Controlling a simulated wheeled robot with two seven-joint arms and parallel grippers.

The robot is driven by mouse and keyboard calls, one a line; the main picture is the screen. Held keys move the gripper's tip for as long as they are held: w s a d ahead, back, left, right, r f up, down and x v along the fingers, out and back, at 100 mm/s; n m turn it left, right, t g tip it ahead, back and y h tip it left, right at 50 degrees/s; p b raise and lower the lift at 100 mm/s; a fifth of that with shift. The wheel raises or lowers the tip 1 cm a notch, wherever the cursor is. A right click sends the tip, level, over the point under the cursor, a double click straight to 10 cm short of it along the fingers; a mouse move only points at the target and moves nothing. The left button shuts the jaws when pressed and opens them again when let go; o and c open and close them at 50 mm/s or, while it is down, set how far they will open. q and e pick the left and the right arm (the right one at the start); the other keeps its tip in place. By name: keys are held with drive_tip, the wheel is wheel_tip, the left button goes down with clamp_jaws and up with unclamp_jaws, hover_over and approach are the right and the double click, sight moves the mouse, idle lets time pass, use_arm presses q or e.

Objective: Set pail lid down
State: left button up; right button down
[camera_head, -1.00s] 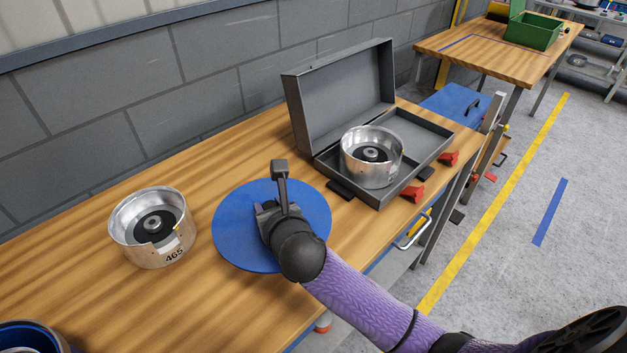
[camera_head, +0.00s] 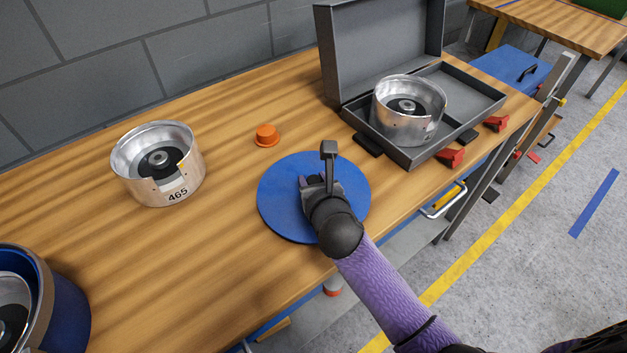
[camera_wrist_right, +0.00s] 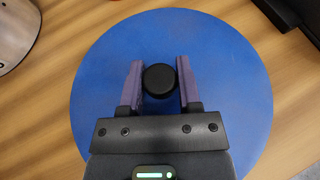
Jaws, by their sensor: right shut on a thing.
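The pail lid is a round blue disc (camera_head: 280,212) over the front part of the wooden table, between two metal drums. My right gripper (camera_head: 316,184) is above its middle, shut on the lid's black knob (camera_wrist_right: 159,80). In the right wrist view, the purple fingers (camera_wrist_right: 160,84) stand on both sides of the knob. The lid (camera_wrist_right: 225,115) looks flat and close to the tabletop; I cannot tell whether it touches. The open blue pail (camera_head: 68,305) is at the lower left, with a metal part inside. My left gripper is not in view.
A metal drum marked 465 (camera_head: 185,190) stands left of the lid. An orange cap (camera_head: 266,135) lies just behind it. An open grey case (camera_head: 402,160) holding another drum (camera_head: 408,115) is at the right. Red clamps (camera_head: 450,158) sit on the table edge.

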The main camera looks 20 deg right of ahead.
drive_tip(key=shift+c, duration=1.5)
unclamp_jaws()
drive_tip(key=shift+f, duration=0.1)
drive_tip(key=shift+s+r, duration=0.2)
drive_tip(key=shift+r, duration=0.1)
drive_tip(key=p+v, duration=0.4)
drive_tip(key=v, duration=0.7)
drive_tip(key=shift+s, duration=0.3)
